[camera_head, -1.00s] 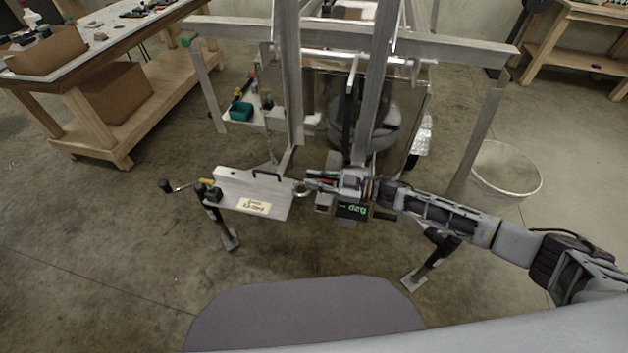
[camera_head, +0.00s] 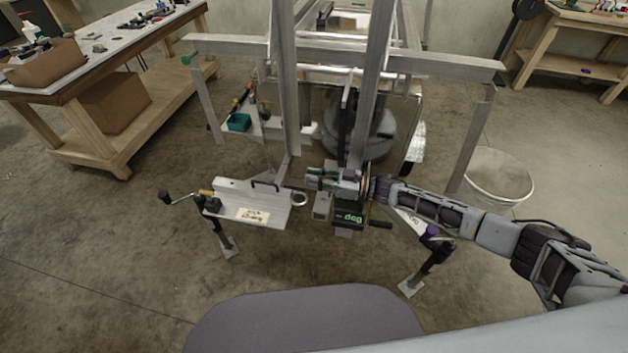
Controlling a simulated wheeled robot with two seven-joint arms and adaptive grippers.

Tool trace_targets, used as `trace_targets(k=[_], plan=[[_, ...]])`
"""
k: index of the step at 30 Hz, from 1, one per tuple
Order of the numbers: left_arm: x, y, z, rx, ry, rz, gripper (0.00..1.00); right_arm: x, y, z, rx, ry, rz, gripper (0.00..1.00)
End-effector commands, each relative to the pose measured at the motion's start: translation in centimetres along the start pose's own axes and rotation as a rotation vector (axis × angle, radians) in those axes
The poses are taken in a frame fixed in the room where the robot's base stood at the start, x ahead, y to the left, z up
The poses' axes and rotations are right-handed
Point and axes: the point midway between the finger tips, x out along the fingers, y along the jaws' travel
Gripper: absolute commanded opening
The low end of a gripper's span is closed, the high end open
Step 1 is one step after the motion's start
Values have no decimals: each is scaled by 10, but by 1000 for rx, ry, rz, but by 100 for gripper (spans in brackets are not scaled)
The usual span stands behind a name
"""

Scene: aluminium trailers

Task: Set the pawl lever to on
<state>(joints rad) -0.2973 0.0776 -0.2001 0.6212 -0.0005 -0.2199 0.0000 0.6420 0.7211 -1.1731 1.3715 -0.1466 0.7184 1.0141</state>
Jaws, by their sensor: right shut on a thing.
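The winch (camera_head: 349,217) with a small green-lettered display sits at the front of the aluminium trailer frame (camera_head: 440,62). My right gripper (camera_head: 314,178) reaches in from the right, just above the winch. It is shut on a small part there, which appears to be the pawl lever; the fingers and wrist hide most of it, so its exact position cannot be told. My left gripper is out of view.
A metal plate with a label (camera_head: 255,200) and a ring (camera_head: 299,199) stand left of the winch. A crank handle (camera_head: 180,197) sticks out at the left. A bucket (camera_head: 497,178) stands at the right. A workbench (camera_head: 110,60) is at the left. Floor in front is clear.

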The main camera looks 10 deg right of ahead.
Motion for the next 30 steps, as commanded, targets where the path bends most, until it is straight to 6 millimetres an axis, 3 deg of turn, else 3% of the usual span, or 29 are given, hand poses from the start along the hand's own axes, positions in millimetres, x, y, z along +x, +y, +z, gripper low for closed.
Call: trace_targets(k=[11,12,18,30], plan=[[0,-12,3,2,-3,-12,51,-1,3,-2,-4,0,3,0],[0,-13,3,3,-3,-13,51,-1,3,-2,-4,0,3,16],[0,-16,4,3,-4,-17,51,0,2,-1,-3,0,2,39],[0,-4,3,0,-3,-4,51,0,1,-2,-3,0,1,39]])
